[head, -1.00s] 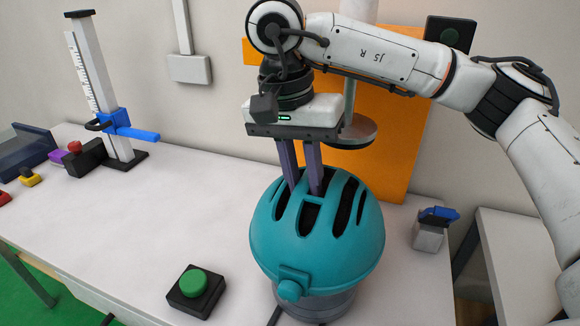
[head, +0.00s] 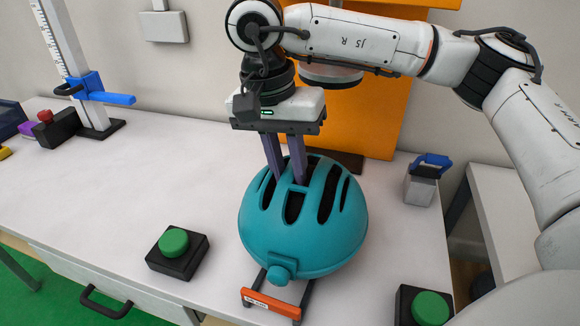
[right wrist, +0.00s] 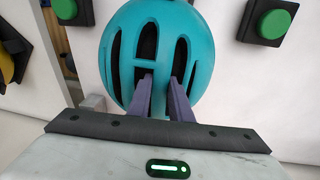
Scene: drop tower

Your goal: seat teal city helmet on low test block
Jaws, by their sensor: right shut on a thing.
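The teal city helmet (head: 303,235) is at the middle of the table in the head view, upright, vents up. My right gripper (head: 287,178) comes down from above, its two purple fingers in the helmet's top vents, shut on the helmet. The right wrist view also shows the helmet (right wrist: 183,35) and the gripper (right wrist: 160,90) at its vents. The low test block is hidden under the helmet; whether the helmet touches it, I cannot tell. My left gripper is not in view.
A frame with an orange handle (head: 270,303) sticks out below the helmet. Green buttons stand to the left (head: 173,242) and right (head: 430,307). An orange panel (head: 365,115) stands behind. A blue-armed measuring post (head: 75,70) is far left. The left tabletop is mostly clear.

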